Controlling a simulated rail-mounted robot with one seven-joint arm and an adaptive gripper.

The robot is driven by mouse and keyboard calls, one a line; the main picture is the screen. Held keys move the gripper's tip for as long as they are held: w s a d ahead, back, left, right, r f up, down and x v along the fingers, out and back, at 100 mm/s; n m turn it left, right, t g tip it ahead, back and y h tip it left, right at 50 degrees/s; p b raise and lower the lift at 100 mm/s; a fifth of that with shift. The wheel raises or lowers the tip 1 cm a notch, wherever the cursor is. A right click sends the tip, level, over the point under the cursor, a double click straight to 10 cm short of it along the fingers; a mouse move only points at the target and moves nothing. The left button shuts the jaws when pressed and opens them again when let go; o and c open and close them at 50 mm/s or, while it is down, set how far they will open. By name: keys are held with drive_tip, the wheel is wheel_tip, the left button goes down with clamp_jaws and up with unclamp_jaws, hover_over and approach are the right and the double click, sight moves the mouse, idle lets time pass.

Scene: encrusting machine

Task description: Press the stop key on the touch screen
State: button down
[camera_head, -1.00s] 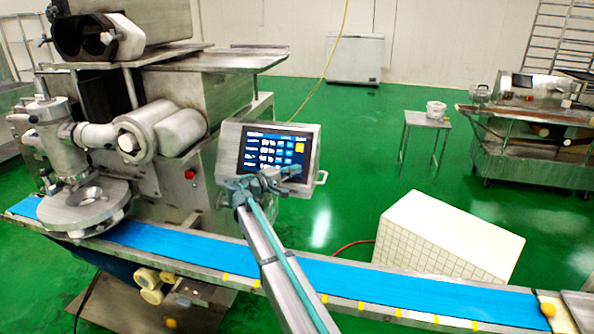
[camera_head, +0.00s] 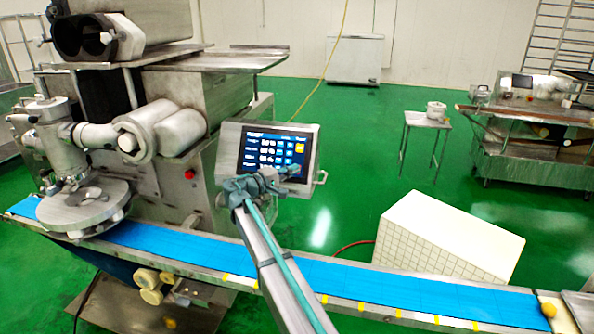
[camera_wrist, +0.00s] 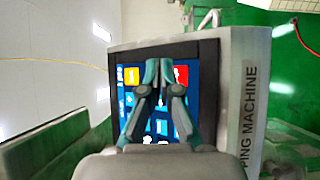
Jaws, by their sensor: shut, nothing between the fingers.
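The touch screen (camera_head: 268,148) is a lit blue panel in a grey housing above the conveyor. It also shows in the wrist view (camera_wrist: 211,95), filling the middle. In the wrist view it has a yellow key (camera_wrist: 131,75) left of my fingertips and a red key (camera_wrist: 181,75) right beside them. No key label is readable as stop. My gripper (camera_wrist: 158,68) is shut and empty, its fingertips in front of the screen between these two keys. I cannot tell whether they touch the glass. In the head view my gripper (camera_head: 291,170) covers the screen's lower right part.
The blue conveyor belt (camera_head: 400,288) runs across the front below the screen. The encrusting machine (camera_head: 190,105) stands left of the screen. A white tiled box (camera_head: 445,240) lies on the floor at right.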

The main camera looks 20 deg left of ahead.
drive_tip(key=s+r, duration=0.2)
drive_tip(key=s, duration=0.1)
drive_tip(key=shift+s+d+r, duration=0.1)
drive_tip(key=shift+s+d, duration=0.05)
drive_tip(key=shift+s, duration=0.15)
drive_tip(key=shift+d, duration=0.1)
idle(0.6)
